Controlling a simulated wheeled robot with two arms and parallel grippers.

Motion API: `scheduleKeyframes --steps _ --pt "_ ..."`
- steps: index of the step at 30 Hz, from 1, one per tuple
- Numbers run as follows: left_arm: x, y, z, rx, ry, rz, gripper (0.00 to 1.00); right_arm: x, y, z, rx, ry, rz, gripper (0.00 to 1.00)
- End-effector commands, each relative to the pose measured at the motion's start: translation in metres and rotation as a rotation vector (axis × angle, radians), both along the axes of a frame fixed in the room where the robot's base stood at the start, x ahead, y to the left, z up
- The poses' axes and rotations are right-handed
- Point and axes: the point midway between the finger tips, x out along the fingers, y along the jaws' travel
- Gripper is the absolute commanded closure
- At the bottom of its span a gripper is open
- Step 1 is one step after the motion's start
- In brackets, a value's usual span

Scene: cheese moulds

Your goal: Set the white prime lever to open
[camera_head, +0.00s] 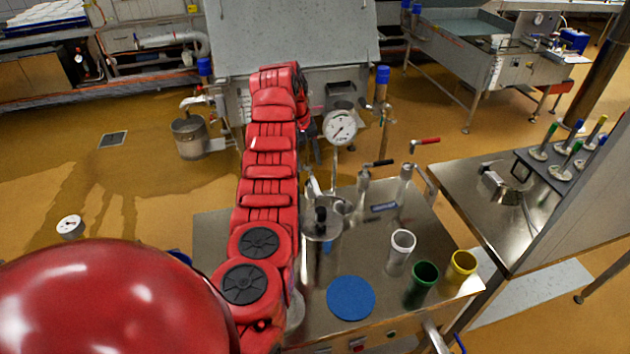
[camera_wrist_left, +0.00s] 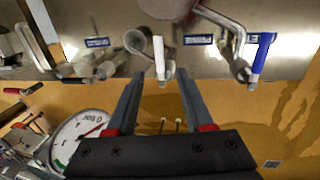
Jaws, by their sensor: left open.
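The white lever (camera_wrist_left: 161,58) sits on a metal pipe valve at the table edge and points toward my gripper in the left wrist view. My left gripper (camera_wrist_left: 160,74) is open, with its two fingertips on either side of the white lever's end. Gaps show between the lever and both fingers, so it is not gripped. In the head view my red left arm reaches over the steel table and hides most of its gripper and the white lever. My right gripper is not in view.
A blue lever (camera_wrist_left: 262,55) and a black lever (camera_wrist_left: 76,80) flank the white one. A pressure gauge (camera_head: 340,127) stands close by. The steel table (camera_head: 385,285) holds a blue disc (camera_head: 351,297) and white (camera_head: 400,250), green (camera_head: 423,282) and yellow (camera_head: 462,267) cups.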

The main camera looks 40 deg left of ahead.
Motion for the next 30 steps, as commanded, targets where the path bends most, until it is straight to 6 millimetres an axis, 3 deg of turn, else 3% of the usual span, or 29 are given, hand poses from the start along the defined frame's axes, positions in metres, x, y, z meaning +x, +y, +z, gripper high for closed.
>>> scheduleKeyframes --steps 6,12,18,27,30 --pt "0.006 -0.008 -0.045 -0.005 0.005 0.0 0.48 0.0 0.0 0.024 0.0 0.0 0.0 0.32" --pt "0.012 -0.011 -0.078 -0.004 -0.001 0.001 0.48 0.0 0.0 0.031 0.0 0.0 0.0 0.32" --pt "0.015 -0.013 -0.091 0.0 -0.002 -0.001 0.48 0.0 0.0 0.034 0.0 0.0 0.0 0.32" --pt "0.015 -0.013 -0.093 0.0 -0.003 -0.001 0.48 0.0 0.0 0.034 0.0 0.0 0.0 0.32" --pt "0.015 -0.013 -0.093 0.0 -0.003 -0.001 0.62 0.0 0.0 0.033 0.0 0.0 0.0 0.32"
